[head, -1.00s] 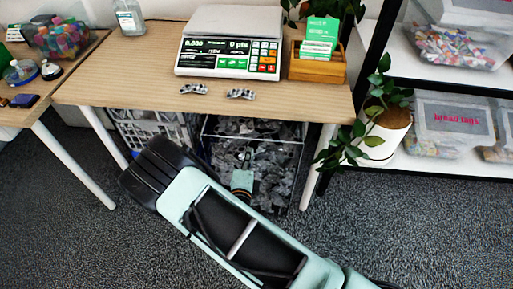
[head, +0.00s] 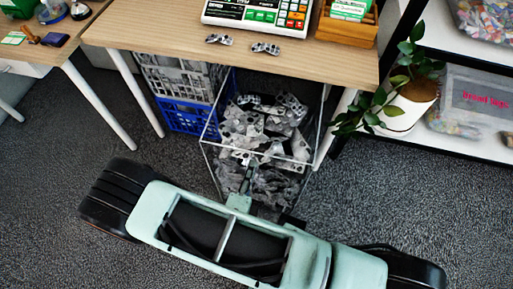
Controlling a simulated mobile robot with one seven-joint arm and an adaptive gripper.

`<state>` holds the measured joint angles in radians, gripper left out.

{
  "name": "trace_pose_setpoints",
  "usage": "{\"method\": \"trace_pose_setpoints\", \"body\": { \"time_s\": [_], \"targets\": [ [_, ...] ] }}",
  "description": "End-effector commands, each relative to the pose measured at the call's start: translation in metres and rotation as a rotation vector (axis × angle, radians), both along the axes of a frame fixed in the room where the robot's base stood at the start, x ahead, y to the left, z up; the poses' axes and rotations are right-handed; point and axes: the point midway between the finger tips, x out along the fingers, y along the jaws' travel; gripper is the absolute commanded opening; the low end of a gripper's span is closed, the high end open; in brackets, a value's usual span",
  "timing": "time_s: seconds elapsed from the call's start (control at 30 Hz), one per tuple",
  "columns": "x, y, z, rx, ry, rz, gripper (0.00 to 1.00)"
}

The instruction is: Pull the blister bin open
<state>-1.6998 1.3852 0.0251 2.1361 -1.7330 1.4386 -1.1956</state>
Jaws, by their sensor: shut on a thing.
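The blister bin (head: 208,143) is a clear-walled bin full of grey and silver blister packs (head: 262,127). It stands on the floor and sticks out from under the wooden table (head: 160,28), its back part still beneath the tabletop. My gripper (head: 247,182) is at the bin's front side, near the front rim, and is shut on the bin. My arm hides the lower front of the bin and most of the gripper; the fingertips are hard to make out.
A blue crate (head: 188,117) is under the table left of the bin. Two blister packs (head: 265,48) lie on the tabletop near a scale (head: 258,13). A potted plant (head: 405,103) and a shelf stand at the right. Carpet (head: 50,165) at the left is clear.

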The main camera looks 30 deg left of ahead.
Motion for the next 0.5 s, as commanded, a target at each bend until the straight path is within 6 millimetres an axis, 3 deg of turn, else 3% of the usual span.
{"method": "trace_pose_setpoints", "body": {
  "time_s": [0.2, 0.5],
  "targets": [
    [-0.035, -0.009, -0.001, -0.003, 0.002, 0.0, 0.0],
    [-0.052, -0.013, 0.0, -0.002, 0.001, -0.002, 0.0]
  ]
}}
